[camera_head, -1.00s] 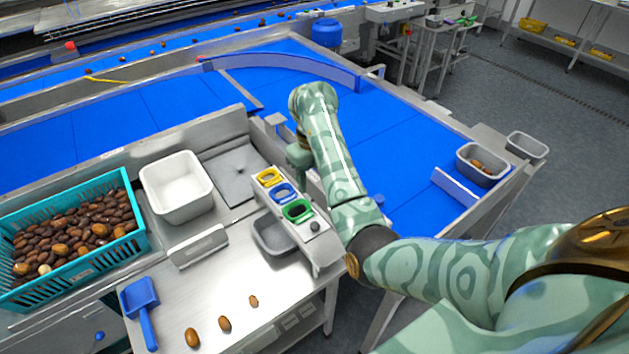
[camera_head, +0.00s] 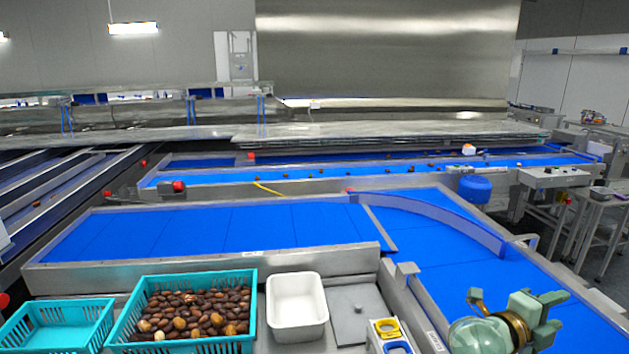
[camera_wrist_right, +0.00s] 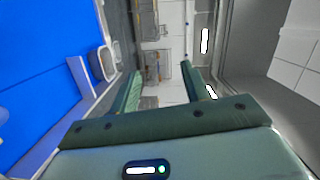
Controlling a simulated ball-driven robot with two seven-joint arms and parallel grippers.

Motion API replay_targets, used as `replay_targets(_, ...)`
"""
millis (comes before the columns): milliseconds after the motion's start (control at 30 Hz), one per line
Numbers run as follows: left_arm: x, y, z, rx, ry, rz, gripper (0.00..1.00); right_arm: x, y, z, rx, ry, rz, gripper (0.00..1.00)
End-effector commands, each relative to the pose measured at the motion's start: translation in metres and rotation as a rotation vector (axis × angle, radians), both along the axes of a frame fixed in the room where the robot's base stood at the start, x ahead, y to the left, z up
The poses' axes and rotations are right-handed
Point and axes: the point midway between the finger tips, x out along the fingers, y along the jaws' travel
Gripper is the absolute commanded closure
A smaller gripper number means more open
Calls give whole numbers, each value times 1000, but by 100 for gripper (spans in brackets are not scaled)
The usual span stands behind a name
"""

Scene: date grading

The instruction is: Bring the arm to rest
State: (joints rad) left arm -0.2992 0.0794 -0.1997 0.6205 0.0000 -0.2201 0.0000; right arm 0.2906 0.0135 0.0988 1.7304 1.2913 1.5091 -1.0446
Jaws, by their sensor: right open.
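My right gripper (camera_head: 555,313) shows at the lower right of the head view, pale green with a brass-coloured ring, in front of the blue belt. In the wrist view its two green fingers (camera_wrist_right: 162,82) stand apart with nothing between them. Only the hand end of my right arm shows in the head view; the rest is out of frame. My left gripper is in neither view.
A teal crate of dates (camera_head: 251,309), an emptier teal crate (camera_head: 60,309) and a white tub (camera_head: 297,308) stand at the lower left and middle. Yellow and blue-rimmed openings (camera_head: 388,328) are at the bottom edge. A curved blue guide (camera_head: 450,218) crosses the belt.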

Motion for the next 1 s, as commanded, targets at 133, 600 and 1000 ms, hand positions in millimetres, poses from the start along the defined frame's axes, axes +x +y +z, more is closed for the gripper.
replay_targets(133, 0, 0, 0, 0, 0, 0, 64, 5, 53, 71, -579, 92, 279, 53)
replay_targets(600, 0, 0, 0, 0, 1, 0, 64, -51, 255, -77, -1546, 1224, 1309, 53)
replay_targets(1000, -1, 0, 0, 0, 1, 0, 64, -178, 178, -151, -1341, 2216, 1424, 53)
